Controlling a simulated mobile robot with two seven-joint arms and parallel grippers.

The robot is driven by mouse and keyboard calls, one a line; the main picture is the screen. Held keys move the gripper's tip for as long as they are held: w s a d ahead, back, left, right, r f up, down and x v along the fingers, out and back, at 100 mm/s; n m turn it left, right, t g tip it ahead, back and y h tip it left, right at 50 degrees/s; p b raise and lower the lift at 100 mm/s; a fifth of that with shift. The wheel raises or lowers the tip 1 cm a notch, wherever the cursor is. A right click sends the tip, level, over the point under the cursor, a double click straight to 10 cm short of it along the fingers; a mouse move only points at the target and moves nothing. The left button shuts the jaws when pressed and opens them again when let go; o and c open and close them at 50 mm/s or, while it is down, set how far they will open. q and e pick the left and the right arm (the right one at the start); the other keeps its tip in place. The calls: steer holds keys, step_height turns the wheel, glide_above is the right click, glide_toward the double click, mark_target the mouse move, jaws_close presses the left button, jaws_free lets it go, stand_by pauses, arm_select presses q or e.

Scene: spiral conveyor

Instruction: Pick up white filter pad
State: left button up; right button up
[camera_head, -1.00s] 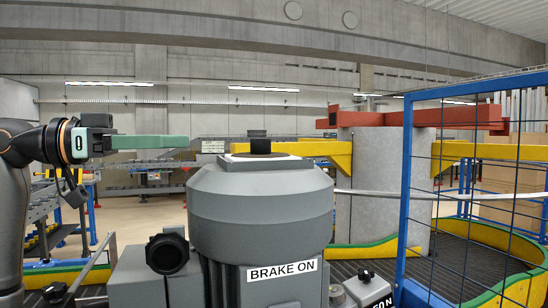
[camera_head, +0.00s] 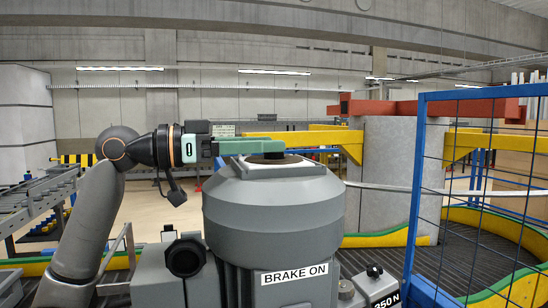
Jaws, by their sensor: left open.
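A pale, flat square pad (camera_head: 290,169), which looks like the white filter pad, lies on top of the grey motor housing (camera_head: 265,208). A dark round piece (camera_head: 273,160) sits on its middle, partly hidden by my gripper. My left gripper (camera_head: 281,147) reaches in from the left with its green fingers level, just over the dark piece and the pad. The jaws are open and hold nothing that I can see. I cannot tell whether the fingers touch the dark piece. My right gripper is not in view.
A blue mesh fence (camera_head: 418,185) stands close on the right. Behind it are a concrete column (camera_head: 388,180) and a curved conveyor with a green and yellow rim (camera_head: 395,238). A roller conveyor (camera_head: 38,208) runs at the left. A black knob (camera_head: 186,257) sticks out before the housing.

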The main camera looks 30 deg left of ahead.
arm_select(q)
steer(key=shift+c, duration=0.2)
jaws_close()
stand_by(0.4)
